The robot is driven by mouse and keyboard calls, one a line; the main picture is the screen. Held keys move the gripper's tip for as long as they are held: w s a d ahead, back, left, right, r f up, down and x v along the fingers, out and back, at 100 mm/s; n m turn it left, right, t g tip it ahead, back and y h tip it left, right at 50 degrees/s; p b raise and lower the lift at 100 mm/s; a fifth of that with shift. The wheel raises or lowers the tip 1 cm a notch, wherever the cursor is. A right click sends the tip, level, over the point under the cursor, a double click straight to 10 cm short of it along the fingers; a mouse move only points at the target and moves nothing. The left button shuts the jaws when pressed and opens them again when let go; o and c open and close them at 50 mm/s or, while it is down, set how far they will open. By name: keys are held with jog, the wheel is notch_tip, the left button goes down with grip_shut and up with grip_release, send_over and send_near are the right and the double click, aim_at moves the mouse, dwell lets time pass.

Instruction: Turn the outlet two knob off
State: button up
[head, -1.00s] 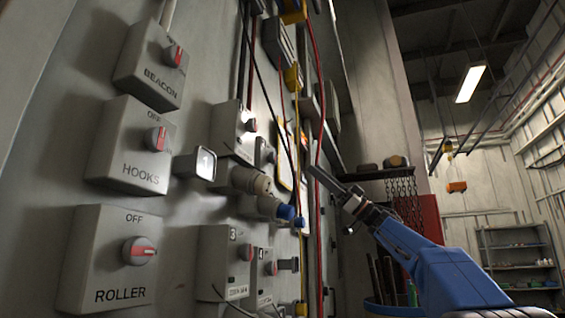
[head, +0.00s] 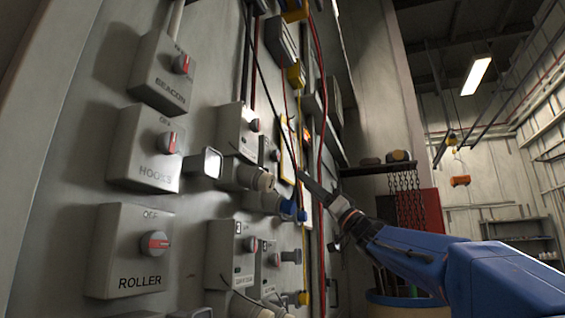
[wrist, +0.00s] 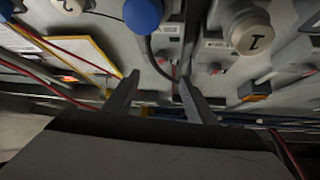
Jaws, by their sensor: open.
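My gripper (head: 303,178) is open and empty, in front of the wall panel, right of the outlet boxes in the head view. In the wrist view its two fingers (wrist: 158,82) point at the panel, with a small red-marked knob (wrist: 161,60) beyond the gap between them. This seems to be the outlet two knob; its number is not readable there. In the head view a small box with a knob (head: 276,155), right of the first outlet box (head: 238,130), seems to be outlet two. Its setting is too small to tell. The gripper appears apart from it.
Red (head: 321,120) and yellow cables hang close by. BEACON, HOOKS and ROLLER (head: 130,250) knob boxes are at left. A shelf with chains (head: 405,195) is behind my arm.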

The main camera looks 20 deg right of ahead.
aim_at(278, 158)
jog(key=x, duration=1.3)
jog(key=c, duration=1)
